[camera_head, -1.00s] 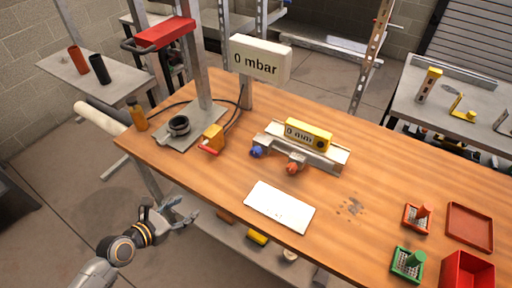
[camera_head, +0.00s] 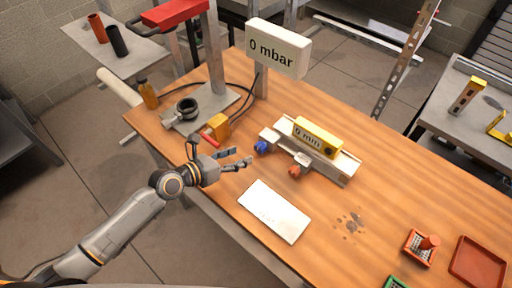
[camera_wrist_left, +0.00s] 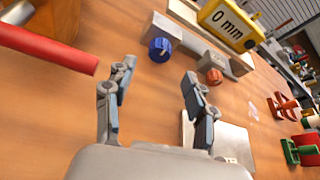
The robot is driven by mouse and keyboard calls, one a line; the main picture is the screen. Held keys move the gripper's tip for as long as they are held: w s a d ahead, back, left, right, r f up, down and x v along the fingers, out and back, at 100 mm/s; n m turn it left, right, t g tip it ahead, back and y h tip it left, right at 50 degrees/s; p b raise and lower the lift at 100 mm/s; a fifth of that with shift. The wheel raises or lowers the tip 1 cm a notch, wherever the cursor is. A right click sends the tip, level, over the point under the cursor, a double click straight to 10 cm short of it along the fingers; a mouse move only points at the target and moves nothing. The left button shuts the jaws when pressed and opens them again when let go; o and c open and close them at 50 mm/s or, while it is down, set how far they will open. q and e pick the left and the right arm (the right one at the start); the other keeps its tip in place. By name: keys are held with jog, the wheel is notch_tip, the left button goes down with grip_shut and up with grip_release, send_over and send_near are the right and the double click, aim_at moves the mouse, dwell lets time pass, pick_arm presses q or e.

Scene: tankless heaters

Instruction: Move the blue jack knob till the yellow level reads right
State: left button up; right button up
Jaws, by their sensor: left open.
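The blue jack knob (camera_head: 261,147) sticks out of the left front of a grey metal rail block (camera_head: 338,166) on the wooden bench. The yellow level (camera_head: 317,138) sits on that block and its display reads 0 mm. An orange-red knob (camera_head: 295,171) is to the right of the blue one. My left gripper (camera_head: 243,157) is open and empty, just left of the blue knob and apart from it. In the left wrist view the blue knob (camera_wrist_left: 160,49) lies ahead, beyond the gap between the open fingers (camera_wrist_left: 158,88). My right gripper is not in view.
A white sheet (camera_head: 274,211) lies in front of the block. A yellow block with a red handle (camera_head: 211,141) is close to my left gripper. A display reading 0 mbar (camera_head: 277,48) stands behind. Red trays (camera_head: 478,262) are at the right.

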aim_at(257, 149)
pick_arm(q)
jog(key=x, duration=0.7)
jog(key=shift+w, duration=0.1)
jog(key=shift+w+d+f, duration=0.2)
jog(key=shift+w+d, duration=0.05)
jog(key=shift+d, duration=0.05)
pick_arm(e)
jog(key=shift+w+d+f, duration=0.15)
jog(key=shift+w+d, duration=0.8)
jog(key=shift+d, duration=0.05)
